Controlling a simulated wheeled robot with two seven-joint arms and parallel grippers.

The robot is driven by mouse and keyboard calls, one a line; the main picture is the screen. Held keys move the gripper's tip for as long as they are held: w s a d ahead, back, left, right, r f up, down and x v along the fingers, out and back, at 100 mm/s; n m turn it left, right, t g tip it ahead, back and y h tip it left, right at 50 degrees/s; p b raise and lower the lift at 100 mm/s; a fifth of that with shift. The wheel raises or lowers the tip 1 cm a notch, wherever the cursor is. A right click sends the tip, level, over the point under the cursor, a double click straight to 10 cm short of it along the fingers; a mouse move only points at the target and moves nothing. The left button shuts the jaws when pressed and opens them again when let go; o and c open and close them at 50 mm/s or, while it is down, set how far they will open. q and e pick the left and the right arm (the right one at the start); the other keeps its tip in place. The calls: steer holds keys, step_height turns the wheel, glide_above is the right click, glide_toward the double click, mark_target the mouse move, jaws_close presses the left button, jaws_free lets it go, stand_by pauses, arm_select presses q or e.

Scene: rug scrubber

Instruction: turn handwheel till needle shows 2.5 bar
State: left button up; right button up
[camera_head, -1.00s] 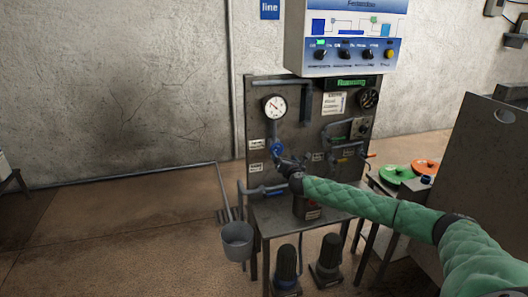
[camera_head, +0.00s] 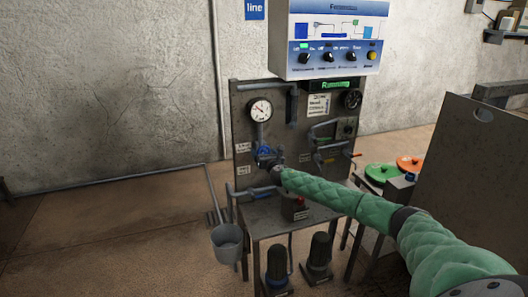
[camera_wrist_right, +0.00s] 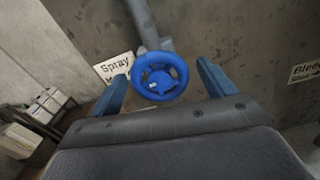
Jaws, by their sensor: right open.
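The blue handwheel (camera_wrist_right: 160,78) sits on a grey pipe on the panel, below the white round gauge (camera_head: 259,109). In the head view the handwheel (camera_head: 264,151) is partly covered by my right gripper (camera_head: 270,160). In the right wrist view my right gripper (camera_wrist_right: 163,90) is open, one blue finger on each side of the wheel, with gaps between the fingers and the rim. The gauge has a dark needle pointing to the upper left, but its numbers are too small to read. My left gripper is not in view.
A "Spray" label (camera_wrist_right: 113,68) is left of the wheel. Open floor lies to the left.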

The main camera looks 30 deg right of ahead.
steer(key=shift+w+d, duration=0.15)
steer(key=shift+w, duration=0.15)
steer(key=c, duration=1)
steer(key=shift+f, duration=0.1)
